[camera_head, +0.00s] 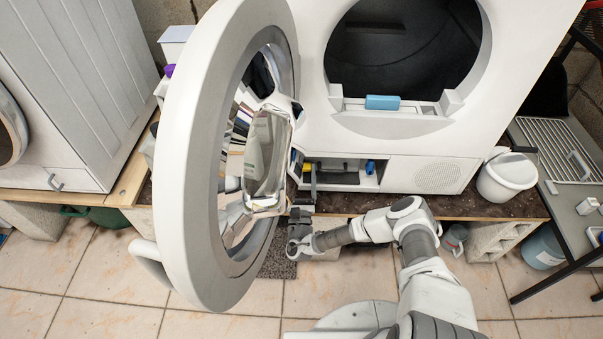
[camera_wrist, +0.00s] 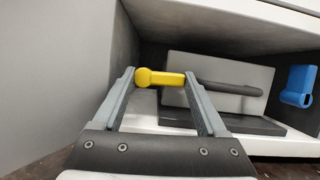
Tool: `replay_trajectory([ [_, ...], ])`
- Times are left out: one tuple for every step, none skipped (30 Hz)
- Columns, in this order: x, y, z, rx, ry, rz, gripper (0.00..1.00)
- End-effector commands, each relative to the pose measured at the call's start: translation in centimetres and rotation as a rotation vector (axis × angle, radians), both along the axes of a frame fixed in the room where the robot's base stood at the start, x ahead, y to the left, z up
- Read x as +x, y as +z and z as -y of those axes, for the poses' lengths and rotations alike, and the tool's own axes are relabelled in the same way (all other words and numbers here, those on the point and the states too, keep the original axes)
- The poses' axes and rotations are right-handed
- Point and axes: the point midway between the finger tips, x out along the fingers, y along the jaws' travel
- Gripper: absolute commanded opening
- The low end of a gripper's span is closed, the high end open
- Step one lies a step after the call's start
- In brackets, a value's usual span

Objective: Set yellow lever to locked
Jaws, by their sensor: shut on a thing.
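The yellow lever (camera_wrist: 160,78) sits in the low recess of the white machine and lies about level across the wrist view. Its rounded knob points left, and a dark grey rod (camera_wrist: 230,88) runs on from its right end. My gripper (camera_wrist: 159,82) has one finger on each side of the yellow part and is shut on it. In the head view my gripper (camera_head: 301,218) reaches up to the left part of the recess, behind the open round door's edge. No lock marking is readable.
A blue part (camera_wrist: 298,86) is at the right of the recess; it also shows in the head view (camera_head: 370,167). The large open round door (camera_head: 178,150) stands close to my gripper's left. A white bucket (camera_head: 506,178) stands right of the machine. Tiled floor in front is mostly clear.

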Motion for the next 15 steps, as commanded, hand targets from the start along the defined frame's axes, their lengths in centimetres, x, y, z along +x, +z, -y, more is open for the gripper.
replay_trajectory([
  [0.12,0.02,0.09,-0.001,-0.003,0.0,0.8],
  [0.12,0.02,0.09,-0.001,-0.003,0.0,0.86],
  [0.11,0.03,0.09,-0.001,-0.003,0.0,0.93],
  [0.11,0.03,0.08,-0.001,-0.003,0.0,0.98],
  [0.1,0.02,0.06,-0.001,-0.002,0.0,1.0],
  [0.09,0.03,0.04,-0.001,-0.002,0.0,1.0],
  [0.07,0.02,0.02,-0.002,-0.001,0.0,1.0],
  [0.06,0.03,0.01,-0.001,0.0,0.0,1.0],
  [0.06,0.02,-0.01,-0.001,0.001,0.0,1.0],
  [0.04,0.03,-0.03,-0.002,0.0,0.0,1.0],
  [0.04,0.03,-0.03,-0.004,0.0,0.0,1.0],
  [0.03,0.04,-0.04,-0.009,0.002,-0.001,1.0],
  [0.02,0.06,-0.04,-0.017,0.002,-0.002,1.0],
  [0.01,0.08,-0.04,-0.027,0.003,-0.002,1.0],
  [0.0,0.14,-0.05,-0.045,0.003,-0.002,1.0],
])
